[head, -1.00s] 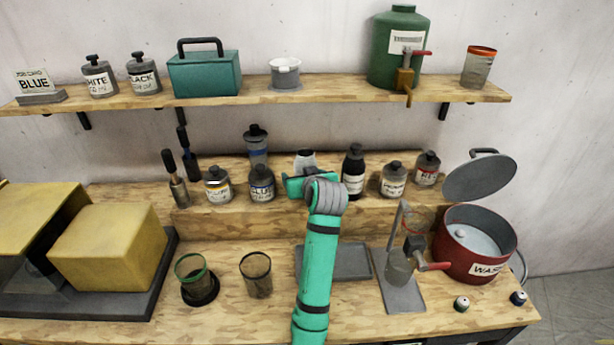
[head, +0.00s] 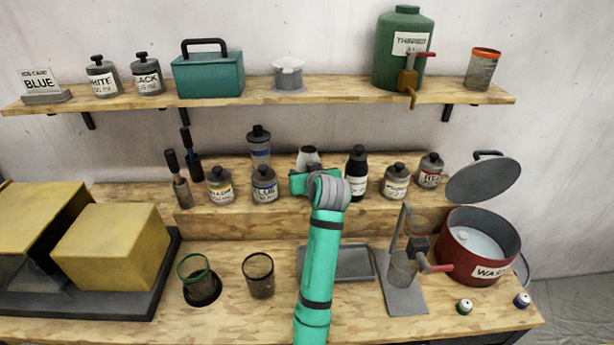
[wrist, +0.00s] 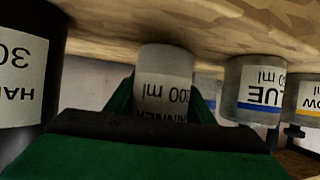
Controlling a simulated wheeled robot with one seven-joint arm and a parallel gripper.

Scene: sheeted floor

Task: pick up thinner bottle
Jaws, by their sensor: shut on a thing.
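The thinner bottle (head: 308,154) is a grey bottle on the raised wooden step, mostly hidden behind my gripper in the head view. In the wrist view, which is upside down, the thinner bottle (wrist: 165,62) shows its "200 ml" label, partly covered by the gripper's edge. My gripper (wrist: 162,98) has a green finger on each side of the bottle and is shut on it. My gripper (head: 303,183) also shows in the head view at the end of the green arm. I cannot tell whether the bottle's base touches the step.
A black hardener bottle (head: 356,168) stands close on the right and the blue bottle (head: 264,184) on the left. A grey tray (head: 350,262) lies below in front. The upper shelf (head: 330,95) hangs above, holding a green thinner canister (head: 400,55).

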